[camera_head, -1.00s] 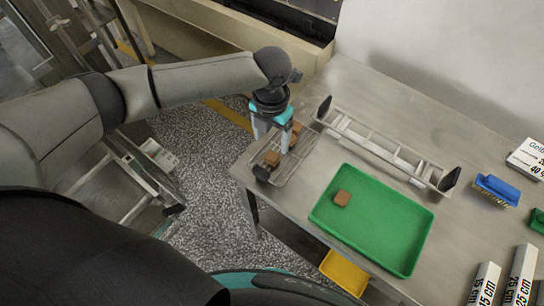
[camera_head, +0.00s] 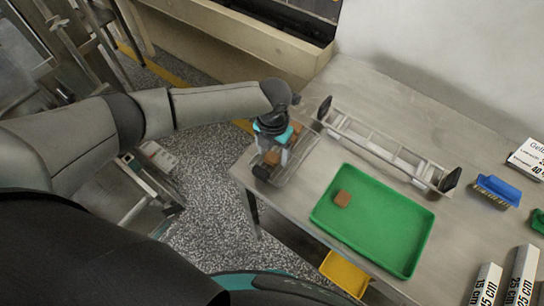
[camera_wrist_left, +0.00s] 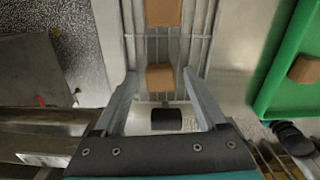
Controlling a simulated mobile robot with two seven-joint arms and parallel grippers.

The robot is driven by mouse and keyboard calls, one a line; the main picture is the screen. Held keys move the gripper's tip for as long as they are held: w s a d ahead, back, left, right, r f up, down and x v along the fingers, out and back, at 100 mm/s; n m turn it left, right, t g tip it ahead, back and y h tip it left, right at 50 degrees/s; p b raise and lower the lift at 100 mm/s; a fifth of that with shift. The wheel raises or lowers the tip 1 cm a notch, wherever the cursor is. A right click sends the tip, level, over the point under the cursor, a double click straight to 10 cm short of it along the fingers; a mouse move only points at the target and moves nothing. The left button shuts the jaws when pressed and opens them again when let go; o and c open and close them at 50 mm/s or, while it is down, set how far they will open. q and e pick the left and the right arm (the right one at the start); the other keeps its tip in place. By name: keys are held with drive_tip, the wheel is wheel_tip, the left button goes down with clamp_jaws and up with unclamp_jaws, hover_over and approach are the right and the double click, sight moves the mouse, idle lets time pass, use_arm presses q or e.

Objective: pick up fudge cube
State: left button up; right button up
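Brown fudge cubes lie on a wire mesh rack at the left end of the table. One fudge cube (camera_wrist_left: 160,77) is between the fingertips of my left gripper (camera_wrist_left: 161,84) in the left wrist view, with gaps on both sides. The gripper is open, and in the head view my left gripper (camera_head: 272,150) points down over the rack (camera_head: 301,160). A second fudge cube (camera_wrist_left: 163,12) is farther along the rack. Another fudge cube (camera_head: 342,198) sits in the green tray (camera_head: 400,258). My right gripper is not in view.
A dark handle (camera_wrist_left: 166,119) is at the rack's near end. A metal frame with black ends (camera_head: 385,148) lies behind the green tray. A blue brush (camera_head: 497,190) is at the right. A yellow tray (camera_head: 344,273) is below the table edge.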

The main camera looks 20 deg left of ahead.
use_arm(q)
drive_tip(key=c, duration=1)
drive_tip(key=shift+r, duration=0.1)
